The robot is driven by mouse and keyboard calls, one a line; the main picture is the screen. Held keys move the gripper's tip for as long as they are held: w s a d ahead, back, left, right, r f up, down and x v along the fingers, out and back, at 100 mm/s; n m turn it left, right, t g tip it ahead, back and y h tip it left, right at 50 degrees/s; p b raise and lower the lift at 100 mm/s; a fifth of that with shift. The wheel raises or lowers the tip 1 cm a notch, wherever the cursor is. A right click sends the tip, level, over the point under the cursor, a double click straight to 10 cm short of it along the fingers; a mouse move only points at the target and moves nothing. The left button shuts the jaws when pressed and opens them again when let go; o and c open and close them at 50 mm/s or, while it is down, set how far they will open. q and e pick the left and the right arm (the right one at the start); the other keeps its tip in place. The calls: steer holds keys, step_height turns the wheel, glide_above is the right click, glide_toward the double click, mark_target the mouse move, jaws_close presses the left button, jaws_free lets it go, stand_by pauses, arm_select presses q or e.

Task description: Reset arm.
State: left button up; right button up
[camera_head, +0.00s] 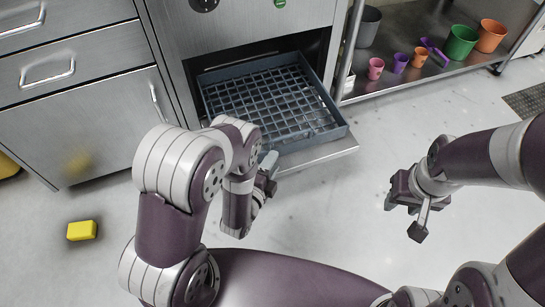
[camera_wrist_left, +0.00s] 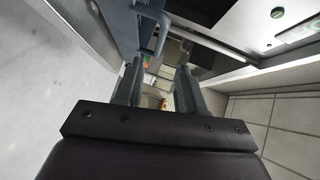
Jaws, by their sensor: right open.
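My left arm comes in from the left and bends over the floor in front of the oven. Its gripper (camera_head: 268,168) is beside the pulled-out rack's near corner; in the head view its fingers are partly hidden by my wrist. In the left wrist view the two fingers of the left gripper (camera_wrist_left: 159,85) stand apart with nothing between them. My right gripper (camera_head: 404,216) hangs over bare floor at the right, its fingers apart and empty.
A dark grey slatted tray (camera_head: 335,128) sits on the open oven drawer, close to my left gripper. Steel cabinets (camera_head: 90,125) stand at the left. A yellow sponge-like block (camera_head: 82,230) lies on the floor. A steel shelf (camera_head: 400,84) holds several cups and buckets. Floor between my arms is clear.

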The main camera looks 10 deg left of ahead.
arm_select(q)
steer(key=s+a+f+n+g+y, duration=0.1)
steer(key=s+f+n+g+y, duration=0.1)
steer(key=s+f+n+g, duration=0.55)
steer(key=s+a+r+n+g+y+p, duration=0.1)
steer(key=s+a+r+n+g, duration=0.15)
steer(key=r+n+g, duration=0.4)
steer(key=s+a+r+n+g+p, duration=0.1)
steer(key=s+r+n+g, duration=0.25)
steer(key=r, duration=0.55)
step_height(320, 180, up, 51)
steer(key=a+n+t+p, duration=0.1)
steer(key=t+p, duration=0.2)
steer(key=p, duration=3.5)
steer(key=shift+a+r+p, duration=0.15)
steer(key=shift+a+p, duration=0.15)
steer(key=shift+a, duration=0.05)
